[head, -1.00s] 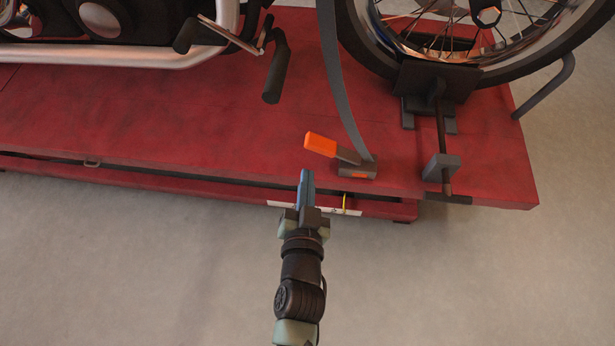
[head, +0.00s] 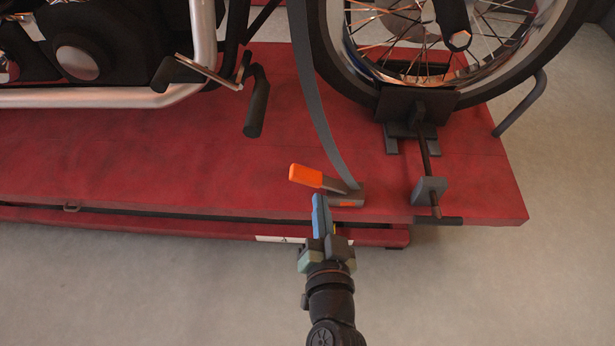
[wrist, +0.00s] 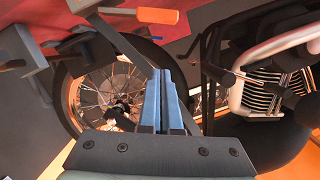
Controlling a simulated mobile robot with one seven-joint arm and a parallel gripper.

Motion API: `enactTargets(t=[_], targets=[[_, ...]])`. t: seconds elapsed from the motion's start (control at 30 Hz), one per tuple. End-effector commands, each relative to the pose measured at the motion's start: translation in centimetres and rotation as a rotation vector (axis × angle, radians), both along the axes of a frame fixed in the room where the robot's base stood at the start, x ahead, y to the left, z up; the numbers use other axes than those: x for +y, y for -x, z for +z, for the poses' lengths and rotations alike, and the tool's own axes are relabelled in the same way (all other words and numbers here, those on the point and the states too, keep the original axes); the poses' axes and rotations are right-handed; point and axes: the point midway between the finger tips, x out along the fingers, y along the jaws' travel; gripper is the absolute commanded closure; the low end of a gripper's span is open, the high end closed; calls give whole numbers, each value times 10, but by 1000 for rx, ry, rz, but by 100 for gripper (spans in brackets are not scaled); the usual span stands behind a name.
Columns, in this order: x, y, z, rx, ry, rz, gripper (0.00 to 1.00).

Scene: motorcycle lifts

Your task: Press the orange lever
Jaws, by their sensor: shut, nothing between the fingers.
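The orange lever (head: 306,175) has an orange handle on a grey base (head: 347,197) near the front edge of the red lift platform. Its handle points left and tilts up a little from the base. It also shows at the top of the wrist view (wrist: 158,15). My gripper (head: 319,198) is shut, with blue fingers and nothing between them. In the head view its tips lie just below the lever's handle, close to the base. In the wrist view the fingers (wrist: 162,76) are apart from the handle. I cannot tell their exact height relative to it.
A motorcycle stands on the red lift platform (head: 130,160), its wheel (head: 335,65) in a dark clamp (head: 418,105). A grey curved bar (head: 316,100) rises from beside the lever. A foot pedal (head: 257,105) hangs at the left. The floor in front is clear.

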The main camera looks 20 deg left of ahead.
Motion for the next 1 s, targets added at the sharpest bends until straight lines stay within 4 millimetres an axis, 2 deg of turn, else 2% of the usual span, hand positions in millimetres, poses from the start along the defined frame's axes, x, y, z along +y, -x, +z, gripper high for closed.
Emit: enactTargets(t=[0.17,0.27,0.73,0.8,1.0], targets=[[3,-6,-2,-1,1,0,100],[6,-17,-4,-3,-1,-1,100],[39,-95,-24,-2,1,1,100],[44,-89,-41,3,1,1,100],[53,-86,-57,1,1,1,100]])
